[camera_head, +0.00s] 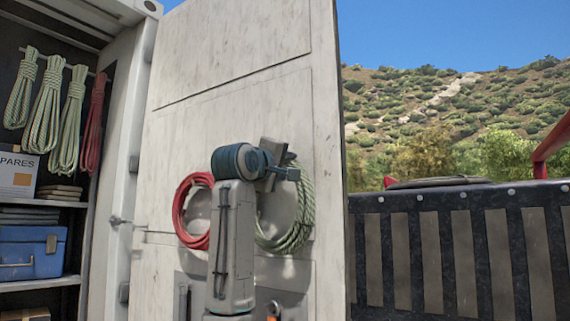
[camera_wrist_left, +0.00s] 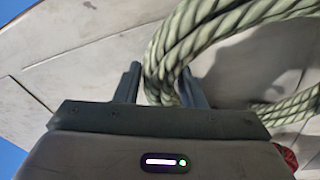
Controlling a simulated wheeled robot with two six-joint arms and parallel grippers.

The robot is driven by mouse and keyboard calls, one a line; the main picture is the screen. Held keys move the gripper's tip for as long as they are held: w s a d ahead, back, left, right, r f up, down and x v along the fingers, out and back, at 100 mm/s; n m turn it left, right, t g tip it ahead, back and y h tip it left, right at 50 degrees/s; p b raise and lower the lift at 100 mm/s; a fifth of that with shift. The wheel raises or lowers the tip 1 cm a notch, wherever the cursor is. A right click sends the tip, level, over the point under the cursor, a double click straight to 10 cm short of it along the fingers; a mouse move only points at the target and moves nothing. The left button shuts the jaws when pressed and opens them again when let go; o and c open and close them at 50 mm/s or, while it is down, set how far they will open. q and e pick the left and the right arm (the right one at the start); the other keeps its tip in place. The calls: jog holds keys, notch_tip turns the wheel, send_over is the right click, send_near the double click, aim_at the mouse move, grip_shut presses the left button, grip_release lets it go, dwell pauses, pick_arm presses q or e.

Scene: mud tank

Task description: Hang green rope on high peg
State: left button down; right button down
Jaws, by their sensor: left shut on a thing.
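The green rope (camera_head: 303,212) is a pale green coil in front of the white door panel, on the right of my arm. My left gripper (camera_head: 284,169) is at the top of the coil and shut on it. In the left wrist view, strands of the green rope (camera_wrist_left: 215,28) pass between the two fingers of my left gripper (camera_wrist_left: 160,88). Part of the coil is hidden behind my arm. I cannot make out the high peg; my arm and the rope cover part of the panel. My right gripper is not in view.
A red coil (camera_head: 181,212) hangs on the white door panel (camera_head: 235,105) just left of my arm. At the left, an open container has hanging ropes (camera_head: 45,105), a SPARES box (camera_head: 17,174) and a blue case (camera_head: 30,252). A dark slatted wall (camera_head: 430,250) stands at the right.

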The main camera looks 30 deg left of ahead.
pick_arm(q)
jog(key=shift+w+d+f, duration=0.1)
jog(key=shift+w+f, duration=0.1)
jog(key=shift+f, duration=0.15)
